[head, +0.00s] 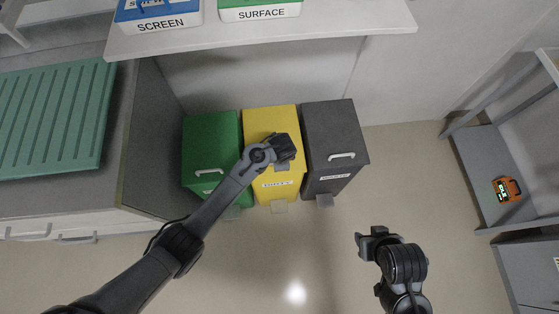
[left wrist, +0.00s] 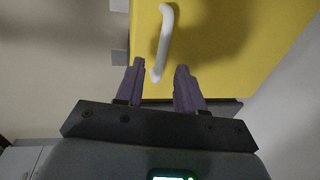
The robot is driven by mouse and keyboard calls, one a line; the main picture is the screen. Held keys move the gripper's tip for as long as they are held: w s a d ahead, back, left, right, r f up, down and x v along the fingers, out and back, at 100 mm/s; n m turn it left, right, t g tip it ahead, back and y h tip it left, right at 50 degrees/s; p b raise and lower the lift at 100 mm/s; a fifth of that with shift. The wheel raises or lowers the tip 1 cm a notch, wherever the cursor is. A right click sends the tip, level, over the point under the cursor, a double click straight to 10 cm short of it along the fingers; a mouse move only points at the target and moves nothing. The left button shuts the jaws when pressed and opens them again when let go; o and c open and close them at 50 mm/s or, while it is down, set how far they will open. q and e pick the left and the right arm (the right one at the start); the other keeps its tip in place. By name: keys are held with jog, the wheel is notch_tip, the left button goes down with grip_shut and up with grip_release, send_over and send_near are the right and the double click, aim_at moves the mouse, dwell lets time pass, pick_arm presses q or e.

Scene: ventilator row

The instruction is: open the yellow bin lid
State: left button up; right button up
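The yellow bin (head: 270,120) stands between a green bin and a dark grey bin, and its lid looks shut. My left gripper (head: 284,157) is over the front part of the lid and hides its handle in the head view. In the left wrist view the white handle (left wrist: 164,42) stands on the yellow lid (left wrist: 235,40). My left gripper (left wrist: 159,82) is open there, and the near end of the handle shows between its two fingers. I cannot tell whether they touch. My right gripper (head: 366,243) is over the floor at the lower right, away from the bins.
The green bin (head: 210,130) and the dark grey bin (head: 330,125) stand close on either side. A white shelf (head: 330,22) with blue and green boxes overhangs behind. A counter with a green mat (head: 50,120) is at left. Open floor lies in front.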

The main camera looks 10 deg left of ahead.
pick_arm(q)
jog(key=shift+w+f, duration=0.2)
jog(key=shift+f, duration=0.65)
grip_shut()
